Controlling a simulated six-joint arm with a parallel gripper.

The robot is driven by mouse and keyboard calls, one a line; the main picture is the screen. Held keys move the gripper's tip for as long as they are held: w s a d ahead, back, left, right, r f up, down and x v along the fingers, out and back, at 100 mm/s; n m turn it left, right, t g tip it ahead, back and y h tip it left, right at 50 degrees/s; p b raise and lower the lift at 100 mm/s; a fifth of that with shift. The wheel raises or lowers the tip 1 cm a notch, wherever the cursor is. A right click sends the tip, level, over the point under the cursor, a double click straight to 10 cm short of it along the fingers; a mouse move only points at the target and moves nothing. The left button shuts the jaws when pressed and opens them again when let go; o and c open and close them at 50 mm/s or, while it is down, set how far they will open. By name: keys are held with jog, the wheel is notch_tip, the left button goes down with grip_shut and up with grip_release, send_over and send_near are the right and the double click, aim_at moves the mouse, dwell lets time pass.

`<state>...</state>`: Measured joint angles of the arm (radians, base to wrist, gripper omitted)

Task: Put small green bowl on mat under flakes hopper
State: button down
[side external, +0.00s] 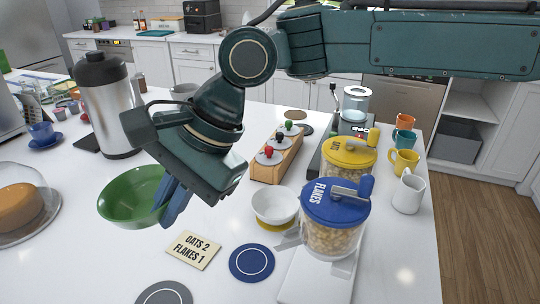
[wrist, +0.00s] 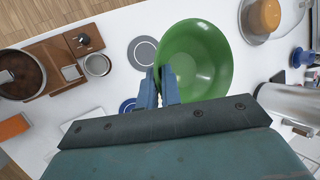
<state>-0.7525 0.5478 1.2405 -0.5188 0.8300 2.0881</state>
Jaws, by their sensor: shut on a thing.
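The green bowl (side external: 130,195) is at the left of the side view, and its inside shows in the wrist view (wrist: 195,60). My gripper (side external: 175,200) is shut on the bowl's near rim, its blue fingers (wrist: 160,85) at the wall. The bowl appears to be held above the counter; the exact gap is unclear. The flakes hopper (side external: 334,225), with a blue lid, stands right of centre. A round blue mat (side external: 251,262) with a white ring lies bare to its left; in the wrist view it (wrist: 127,106) is partly hidden by the fingers.
A white bowl (side external: 274,207) sits on a yellow mat by the yellow-lidded oats hopper (side external: 349,158). A card (side external: 193,250) reads "OATS 2 FLAKES 1". A grey mat (side external: 163,293) lies at the front. A steel dispenser (side external: 106,105) and a domed cake (side external: 20,205) stand left.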

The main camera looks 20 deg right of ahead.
jog(key=w+d+f+n, duration=0.1)
jog(key=w+d+f, duration=0.1)
jog(key=w+d, duration=0.45)
jog(key=w+d+f+n+g, duration=0.15)
jog(key=w+d, duration=0.25)
jog(key=d, duration=0.6)
jog(key=w+d+f, duration=0.3)
jog(key=w+d, duration=0.2)
jog(key=d, duration=0.4)
jog(key=s+d+f+n, duration=0.1)
jog(key=s+d+f, duration=0.1)
jog(key=d, duration=0.9)
jog(key=s+d+f+n+g, duration=0.1)
jog(key=s+d, duration=0.3)
jog(key=d, duration=0.7)
jog(key=shift+d+f+n, duration=0.4)
jog(key=shift+f+n, duration=0.05)
jog(key=shift+f, duration=0.4)
